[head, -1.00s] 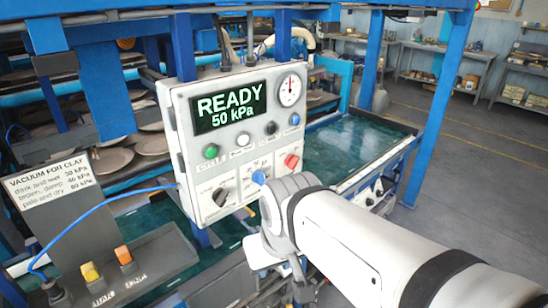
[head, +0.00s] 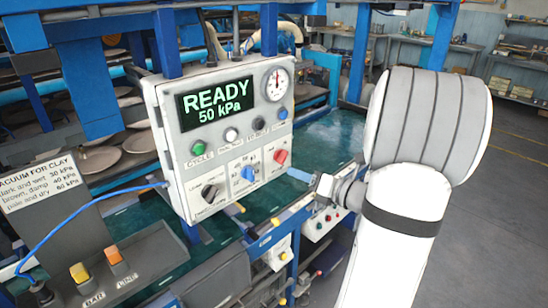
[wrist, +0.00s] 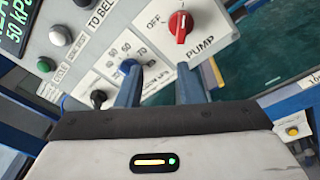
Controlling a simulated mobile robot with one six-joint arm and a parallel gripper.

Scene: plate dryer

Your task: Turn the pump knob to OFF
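The red pump knob (head: 281,157) is at the lower right of the grey control panel (head: 160,110). In the wrist view the red knob (wrist: 181,24) has a pale mark pointing roughly up in the picture, with OFF printed to its left and PUMP below. My gripper (wrist: 158,82) has its two blue fingers apart, with nothing between them. The right finger's tip is just below the red knob, seemingly apart from it. The left finger's tip overlaps the blue knob (wrist: 128,66); contact cannot be told. In the head view my gripper (head: 300,175) is right of the panel.
The blue knob (head: 248,173) and a black knob (head: 209,192) sit left of the red one. Above are buttons, a READY 50 kPa display (head: 217,103) and a gauge (head: 277,84). A blue frame post (head: 357,55) stands behind, right of the panel.

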